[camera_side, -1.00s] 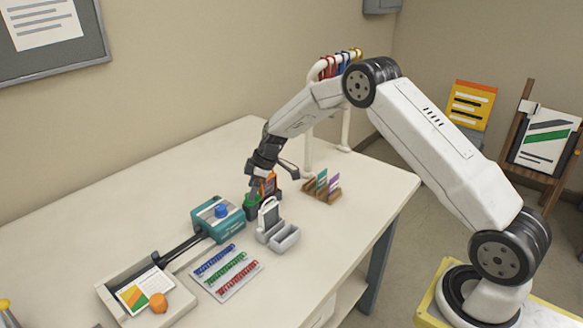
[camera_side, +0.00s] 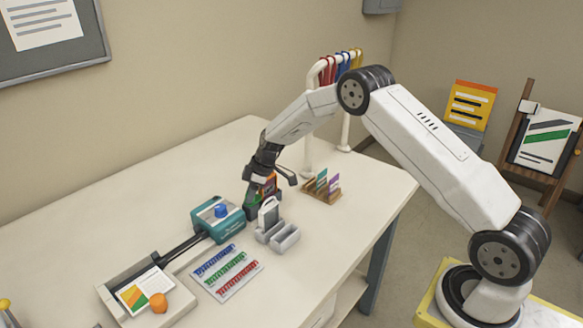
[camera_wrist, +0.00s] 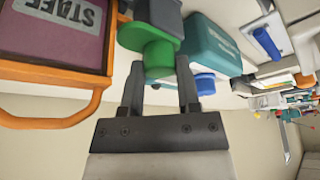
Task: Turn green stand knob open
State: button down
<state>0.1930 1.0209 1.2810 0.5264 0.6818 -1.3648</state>
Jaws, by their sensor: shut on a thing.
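The green stand knob (camera_wrist: 162,52) sits between my gripper's two fingers in the wrist view, attached to a dark grey stand part (camera_wrist: 158,14). My gripper (camera_wrist: 161,75) is shut on the knob from its near side. In the side view, my gripper (camera_side: 252,200) points down at the small stand beside the teal laminator, and it hides most of the knob there. An orange-framed badge card (camera_wrist: 52,38) marked STAFF hangs close to the left finger in the wrist view. I cannot tell the knob's turn angle.
The teal laminator (camera_side: 204,228) with a blue knob (camera_side: 221,211) stands just left of the stand. A grey-white double bin (camera_side: 284,238) stands close in front. A wooden card rack (camera_side: 320,196) is to the right. The table's back left is clear.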

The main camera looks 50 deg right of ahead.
jog(key=shift+m, duration=0.5)
jog(key=shift+a+m+t+h, duration=0.1)
jog(key=shift+m+t+h, duration=0.45)
jog(key=shift+m, duration=0.95)
jog(key=shift+a+m+h, duration=0.1)
jog(key=shift+m+h, duration=0.95)
jog(key=shift+m, duration=1.45)
jog(key=shift+m+h, duration=0.9)
jog(key=shift+m, duration=1.4)
jog(key=shift+a+m+g+h, duration=0.1)
jog(key=shift+m+g+h, duration=0.2)
jog(key=shift+m, duration=0.75)
jog(key=shift+m+g+h, duration=0.25)
jog(key=shift+m+h, duration=0.05)
jog(key=shift+m, duration=0.75)
jog(key=shift+c, duration=1.6)
grip_release()
